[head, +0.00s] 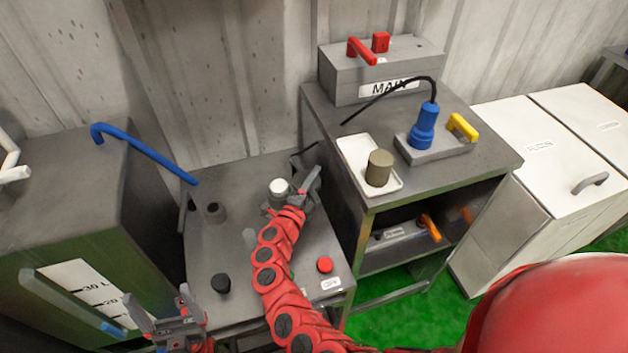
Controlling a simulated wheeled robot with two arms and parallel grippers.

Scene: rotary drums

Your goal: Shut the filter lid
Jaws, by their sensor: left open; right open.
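A white round-topped piece (278,187) stands in a dark holder on the low grey bench; I cannot tell if it belongs to the filter. No lid stands out clearly there, as my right gripper hides part of this spot. My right gripper (293,194) is open right beside the white piece; whether it touches is unclear. My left gripper (170,318) is open and empty at the bottom left, in front of the bench. A white cabinet (535,143) at the right has a label too small to read surely and a grey handle (589,183).
The grey bench (225,250) also carries black knobs and a red button (324,265). A higher table holds a white tray (347,150) with an olive cylinder (379,167), and a blue plug (423,127). A grey tank with a blue pipe (145,154) stands left.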

